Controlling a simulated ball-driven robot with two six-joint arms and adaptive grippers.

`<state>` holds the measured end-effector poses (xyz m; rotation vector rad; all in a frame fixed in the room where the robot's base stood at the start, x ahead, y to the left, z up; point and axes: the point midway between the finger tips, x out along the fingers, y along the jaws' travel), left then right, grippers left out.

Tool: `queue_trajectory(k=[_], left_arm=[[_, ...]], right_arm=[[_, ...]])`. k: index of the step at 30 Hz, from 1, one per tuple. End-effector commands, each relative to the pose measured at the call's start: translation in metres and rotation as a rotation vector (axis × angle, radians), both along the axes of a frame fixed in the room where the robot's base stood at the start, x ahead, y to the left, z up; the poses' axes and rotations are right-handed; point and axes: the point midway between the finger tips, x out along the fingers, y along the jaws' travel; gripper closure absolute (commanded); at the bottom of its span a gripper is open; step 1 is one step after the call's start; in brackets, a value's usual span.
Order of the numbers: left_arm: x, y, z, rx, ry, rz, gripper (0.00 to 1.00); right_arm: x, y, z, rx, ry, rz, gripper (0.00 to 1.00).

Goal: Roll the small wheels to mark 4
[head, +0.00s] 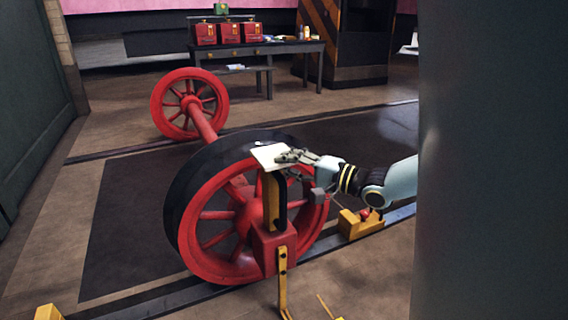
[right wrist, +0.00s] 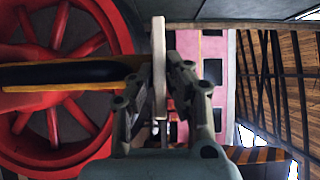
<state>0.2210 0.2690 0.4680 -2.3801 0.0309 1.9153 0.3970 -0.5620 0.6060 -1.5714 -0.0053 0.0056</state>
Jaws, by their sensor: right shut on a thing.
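The small wheels are a red spoked wheelset. Red spokes also fill the left of the right wrist view (right wrist: 90,118). My right gripper (head: 284,156) is shut on a pale flat plate (head: 268,160), which shows edge-on between the fingers in the right wrist view (right wrist: 159,50). The plate sits at the top of a yellow and red post (head: 272,245) in front of the near wheel. My left gripper is not in view. I cannot make out mark 4.
A yellow chock (head: 360,224) with a red knob sits on the near rail (head: 398,214), right of the wheel. A yellow block (head: 47,312) lies at the lower left. A table (head: 262,50) with red boxes stands behind. A grey surface (head: 490,160) blocks the right side.

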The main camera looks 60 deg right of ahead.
Motion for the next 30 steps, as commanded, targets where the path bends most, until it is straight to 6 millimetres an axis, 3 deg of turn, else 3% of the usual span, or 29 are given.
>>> queue_trajectory(k=[30], left_arm=[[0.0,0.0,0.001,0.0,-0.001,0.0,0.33]], right_arm=[[0.009,0.012,0.0,0.0,0.001,0.002,1.0]])
